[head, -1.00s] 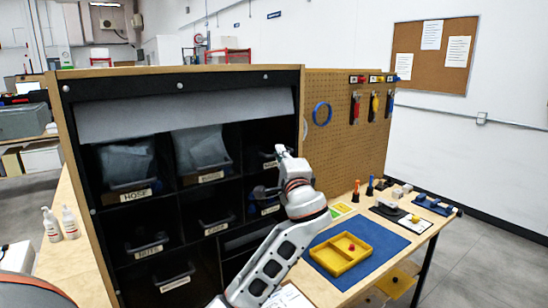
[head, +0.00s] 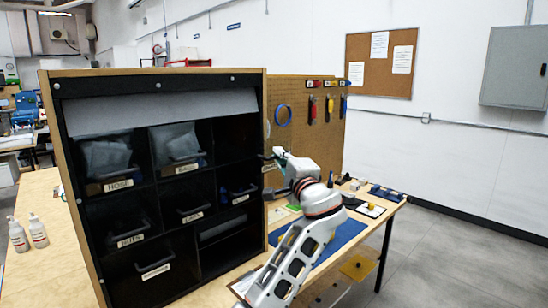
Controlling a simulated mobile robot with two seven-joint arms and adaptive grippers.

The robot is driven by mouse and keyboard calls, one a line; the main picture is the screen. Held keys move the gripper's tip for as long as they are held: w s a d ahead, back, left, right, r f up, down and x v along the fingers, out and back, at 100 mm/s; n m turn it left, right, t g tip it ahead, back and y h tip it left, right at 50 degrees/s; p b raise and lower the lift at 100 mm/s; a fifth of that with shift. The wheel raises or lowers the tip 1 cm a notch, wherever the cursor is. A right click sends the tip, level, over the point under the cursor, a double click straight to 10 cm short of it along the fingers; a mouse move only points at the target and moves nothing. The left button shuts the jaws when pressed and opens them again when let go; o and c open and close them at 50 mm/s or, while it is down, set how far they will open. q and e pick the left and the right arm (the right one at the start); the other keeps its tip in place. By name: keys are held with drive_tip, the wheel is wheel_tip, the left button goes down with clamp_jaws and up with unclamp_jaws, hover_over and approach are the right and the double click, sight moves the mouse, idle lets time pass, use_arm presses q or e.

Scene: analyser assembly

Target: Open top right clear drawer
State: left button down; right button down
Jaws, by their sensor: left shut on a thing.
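The black cabinet (head: 152,78) holds clear drawers in rows. The top right compartment (head: 232,145) looks dark and empty. The top right drawer's labelled front (head: 269,167) shows past the cabinet's right edge, out in front of its compartment. My left gripper (head: 275,156) is shut at this front, on its handle. The drawer's body is hard to make out, and my arm and gripper hide what lies behind them. My right gripper is not in view.
Other drawers, such as the HOSE drawer (head: 118,184) and the one beside it (head: 184,167), sit in the cabinet. Right of it are a pegboard (head: 300,110) with tools and a workbench with a blue mat (head: 342,238). Two white bottles (head: 38,231) stand at left.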

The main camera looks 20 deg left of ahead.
use_arm(q)
drive_tip(key=shift+s+d, duration=0.35)
drive_tip(key=shift+d, duration=0.45)
drive_tip(key=c, duration=2.2)
unclamp_jaws()
drive_tip(key=shift+o, duration=0.2)
drive_tip(key=shift+d, duration=0.1)
drive_tip(key=v, duration=0.7)
drive_tip(key=shift+s, duration=0.2)
drive_tip(key=shift+f, duration=0.15)
